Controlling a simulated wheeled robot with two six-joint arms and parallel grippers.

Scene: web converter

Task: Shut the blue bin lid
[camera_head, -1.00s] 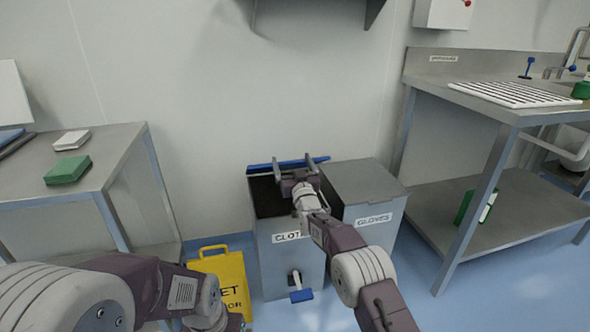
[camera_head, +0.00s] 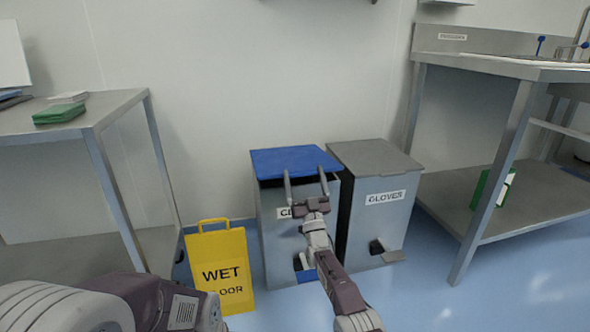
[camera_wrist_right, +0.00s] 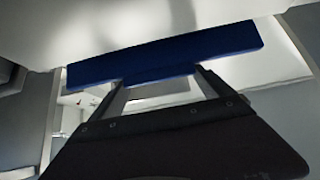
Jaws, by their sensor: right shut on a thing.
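The blue bin lid (camera_head: 292,158) is almost flat over the grey bin (camera_head: 272,235) with the partly hidden label. A dark gap shows under its front edge, so it is not flush with the rim. My right gripper (camera_head: 306,173) is at the lid's front edge, its two fingers apart but holding the lid. In the right wrist view the blue lid (camera_wrist_right: 165,55) shows as a blue strip across my fingertips. My left gripper is out of view; only part of my left arm shows at the lower left.
A grey-lidded bin (camera_head: 375,158) marked GLOVES stands close on the right. A yellow wet-floor sign (camera_head: 222,262) stands left of the blue-lidded bin. Steel tables stand at left (camera_head: 75,125) and right (camera_head: 490,68). The blue floor (camera_head: 400,300) at the lower right is clear.

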